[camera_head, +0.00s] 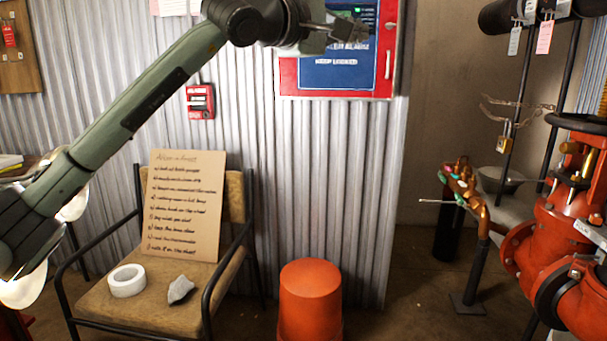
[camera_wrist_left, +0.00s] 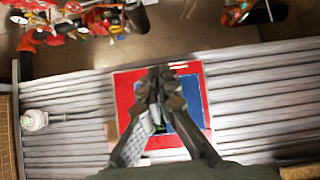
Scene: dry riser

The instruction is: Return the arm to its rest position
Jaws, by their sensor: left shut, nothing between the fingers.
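My left arm (camera_head: 130,120) comes in from the left edge and reaches up and across to the top middle of the head view. My left gripper (camera_head: 345,32) is shut and empty, in front of the red cabinet (camera_head: 287,72) with its blue "keep locked" panel. In the left wrist view the gripper's fingers (camera_wrist_left: 160,80) are together, with the red and blue cabinet (camera_wrist_left: 126,92) behind them. I cannot tell how far the fingertips are from the cabinet. My right gripper is not in view.
A chair (camera_head: 180,313) holds a handwritten board (camera_head: 185,205), a white tape roll (camera_head: 127,281) and a grey lump (camera_head: 180,290). An orange upturned bucket (camera_head: 310,300) stands on the floor. Red pipework (camera_head: 545,240) fills the right side. A red call box (camera_head: 200,101) is on the corrugated wall.

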